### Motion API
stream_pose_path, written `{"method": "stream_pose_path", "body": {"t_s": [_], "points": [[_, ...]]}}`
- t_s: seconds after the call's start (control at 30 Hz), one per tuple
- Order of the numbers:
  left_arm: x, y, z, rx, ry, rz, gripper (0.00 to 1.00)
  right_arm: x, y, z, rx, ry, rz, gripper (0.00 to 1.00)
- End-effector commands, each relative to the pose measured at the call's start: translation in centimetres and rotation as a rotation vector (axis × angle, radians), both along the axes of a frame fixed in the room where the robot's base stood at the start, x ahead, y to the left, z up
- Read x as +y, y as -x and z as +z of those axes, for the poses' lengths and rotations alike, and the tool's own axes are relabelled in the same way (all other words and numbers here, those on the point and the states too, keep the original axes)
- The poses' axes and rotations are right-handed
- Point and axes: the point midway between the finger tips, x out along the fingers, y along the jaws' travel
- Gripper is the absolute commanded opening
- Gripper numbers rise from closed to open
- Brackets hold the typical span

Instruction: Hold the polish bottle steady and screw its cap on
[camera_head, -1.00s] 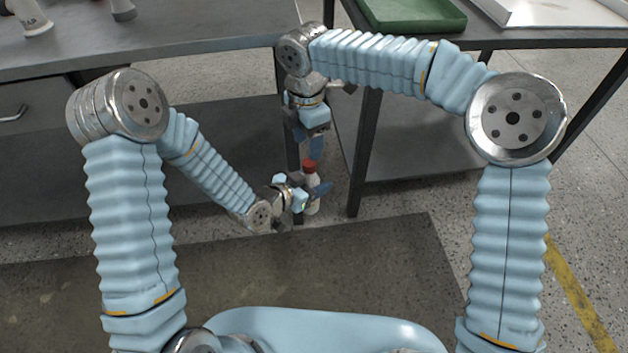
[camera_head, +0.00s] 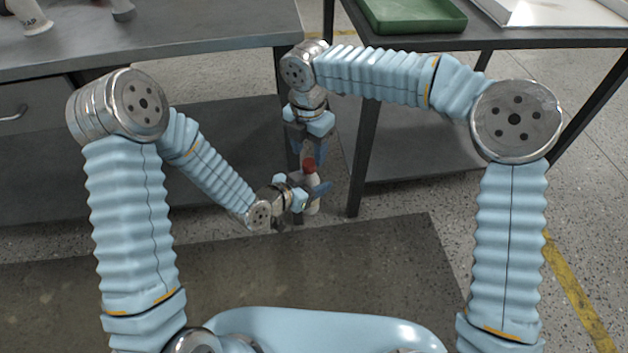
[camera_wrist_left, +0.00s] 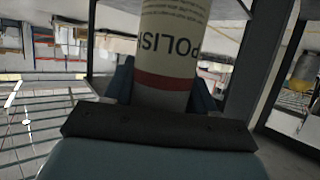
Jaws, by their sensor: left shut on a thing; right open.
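The polish bottle (camera_head: 312,184) is white with a red cap (camera_head: 309,164) on its top, and it stands upright in the head view. My left gripper (camera_head: 312,192) is shut on the bottle's body. In the left wrist view the bottle (camera_wrist_left: 172,45) shows printed lettering and a red band between the fingers. My right gripper (camera_head: 311,150) is directly above the bottle, pointing down. It is open, with its fingers around or just above the cap; I cannot tell whether they touch it.
A grey bench (camera_head: 200,45) stands at the back left with white bottles (camera_head: 30,22) on it. A dark table (camera_head: 500,40) at the back right carries a green tray (camera_head: 412,14) and a white tray (camera_head: 560,12). The bottle is held in open space in front of them.

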Motion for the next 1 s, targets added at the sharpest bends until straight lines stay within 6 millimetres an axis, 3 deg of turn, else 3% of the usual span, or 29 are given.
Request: {"method": "stream_pose_path", "body": {"t_s": [0.23, 0.6, 0.93, 1.0], "points": [[0.0, 0.0, 0.0, -0.001, 0.001, 0.0, 0.0, 0.0, 0.0, -2.9, 0.001, -0.001, 0.0, 0.53], [0.0, 0.0, 0.0, -0.001, 0.001, 0.0, 0.0, 0.0, 0.0, -3.4, 0.0, 0.0, 0.0, 0.53], [0.0, 0.0, 0.0, -0.001, 0.001, 0.0, 0.0, 0.0, 0.0, -3.4, 0.0, 0.0, 0.0, 0.04], [0.0, 0.0, 0.0, -0.001, 0.001, 0.0, 0.0, 0.0, 0.0, -3.4, 0.0, 0.0, 0.0, 0.0]]}}
